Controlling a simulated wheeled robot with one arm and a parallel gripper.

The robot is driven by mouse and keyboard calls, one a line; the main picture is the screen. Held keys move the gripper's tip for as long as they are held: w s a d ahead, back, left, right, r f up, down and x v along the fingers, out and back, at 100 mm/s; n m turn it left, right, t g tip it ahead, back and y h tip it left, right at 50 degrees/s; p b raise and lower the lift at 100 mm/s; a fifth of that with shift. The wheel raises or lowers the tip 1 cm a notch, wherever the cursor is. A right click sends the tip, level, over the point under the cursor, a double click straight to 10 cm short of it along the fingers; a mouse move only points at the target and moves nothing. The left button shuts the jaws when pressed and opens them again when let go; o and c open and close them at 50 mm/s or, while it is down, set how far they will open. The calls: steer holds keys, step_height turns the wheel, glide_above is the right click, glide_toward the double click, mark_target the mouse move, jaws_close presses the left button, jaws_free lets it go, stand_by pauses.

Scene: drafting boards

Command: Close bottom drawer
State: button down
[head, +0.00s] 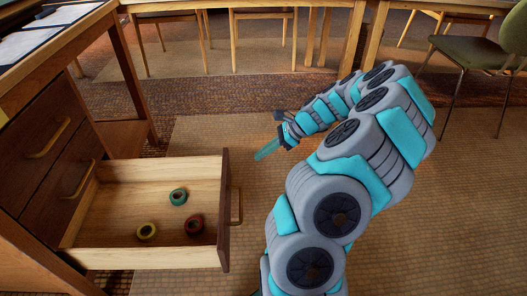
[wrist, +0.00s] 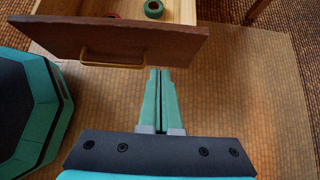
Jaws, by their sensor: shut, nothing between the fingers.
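The bottom drawer (head: 150,258) is pulled out of the wooden cabinet at the left in the head view. It holds a green ring (head: 178,196), a yellow ring (head: 147,232) and a dark red ring (head: 194,224). Its dark front has a brass handle (head: 236,206). My gripper (head: 262,152) is in front of and above the drawer front, apart from the handle. In the wrist view the gripper (wrist: 160,75) has its teal fingers together and empty, with the drawer front (wrist: 110,42) and handle beyond them.
Two closed drawers with brass handles (head: 50,140) are above the open one. A desk with papers (head: 40,40) is at upper left. Wooden chairs (head: 265,40) and a green chair (head: 470,50) stand at the back. The woven floor mat (head: 230,130) around the drawer is clear.

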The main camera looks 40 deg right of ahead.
steer(key=w+a+f+b, duration=0.1)
steer(key=w+a+f, duration=0.3)
steer(key=a, duration=0.3)
steer(key=shift+w, duration=0.35)
steer(key=w+a+p, duration=0.3)
steer(key=w+a, duration=0.5)
steer(key=a, duration=0.4)
steer(key=w+a+p, duration=0.3)
steer(key=w+a, duration=0.5)
steer(key=a, duration=0.4)
steer(key=w+a+p, duration=0.3)
steer(key=w+a, duration=0.5)
steer(key=a, duration=0.4)
steer(key=shift+w+a+p, duration=0.25)
steer(key=shift+w+p, duration=0.1)
steer(key=shift+w+r, duration=0.1)
steer(key=shift+r, duration=0.05)
